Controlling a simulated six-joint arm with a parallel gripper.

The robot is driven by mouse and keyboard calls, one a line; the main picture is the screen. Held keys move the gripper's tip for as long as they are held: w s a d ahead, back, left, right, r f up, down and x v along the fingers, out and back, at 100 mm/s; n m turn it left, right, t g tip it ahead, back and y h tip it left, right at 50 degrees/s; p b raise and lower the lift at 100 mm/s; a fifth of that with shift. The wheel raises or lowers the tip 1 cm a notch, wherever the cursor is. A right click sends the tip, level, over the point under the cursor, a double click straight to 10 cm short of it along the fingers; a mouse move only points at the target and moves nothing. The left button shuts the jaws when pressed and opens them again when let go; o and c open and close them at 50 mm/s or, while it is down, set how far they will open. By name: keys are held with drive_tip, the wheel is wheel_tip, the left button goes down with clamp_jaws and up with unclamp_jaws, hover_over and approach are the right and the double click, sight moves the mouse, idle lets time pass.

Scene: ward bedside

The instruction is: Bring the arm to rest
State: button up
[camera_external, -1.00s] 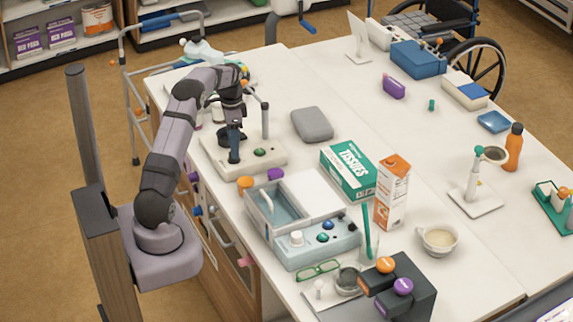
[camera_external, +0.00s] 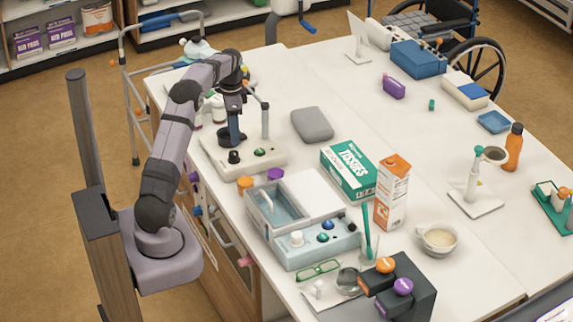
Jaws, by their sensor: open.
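My arm rises from its base at the left of the table and reaches over the table's left edge. My gripper (camera_external: 231,132) points down above a white device base (camera_external: 262,157) with an upright post, a black knob and a green button. The gripper's dark fingers are small in this view, and the gap between them is hard to make out. I see nothing held in it. I cannot tell whether the fingertips touch the device.
A grey pad (camera_external: 312,124) lies right of the device. A clear-lidded bin (camera_external: 277,207), a tissue box (camera_external: 349,170) and an orange-white carton (camera_external: 392,191) stand nearer the front. White bottles (camera_external: 218,108) stand behind my gripper.

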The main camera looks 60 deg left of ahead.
drive_tip(key=d+r+n+p, duration=0.1)
drive_tip(key=d+r+p, duration=0.25)
drive_tip(key=d, duration=0.75)
drive_tip(key=d+r+p, duration=0.3)
drive_tip(key=d+r, duration=0.1)
drive_tip(key=d, duration=0.7)
drive_tip(key=s+d+n+p, duration=0.2)
drive_tip(key=s+d+p, duration=0.3)
drive_tip(key=s+d, duration=1)
drive_tip(key=shift+d+r, duration=0.25)
drive_tip(key=shift+d, duration=0.4)
drive_tip(key=shift+s, duration=0.1)
